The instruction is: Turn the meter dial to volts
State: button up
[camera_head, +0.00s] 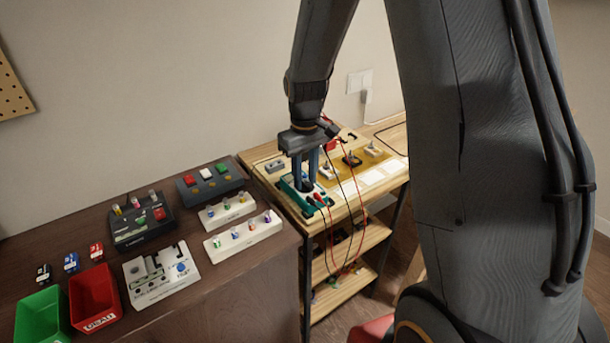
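My gripper (306,180) points straight down over the meter. Its two bluish fingers are a little apart and their tips are at the dark dial (307,187). I cannot tell whether they touch or grip the dial. The dial's marks and its setting are too small to read, and the fingers partly hide it.
On the light bench (349,205), a yellowish mat (340,173) with small parts lies right of the meter. My arm hides much of the right side.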

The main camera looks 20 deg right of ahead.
grip_shut()
jog(key=m+p, duration=0.1)
jog(key=m, duration=0.2)
jog(key=shift+m, duration=1.9)
grip_release()
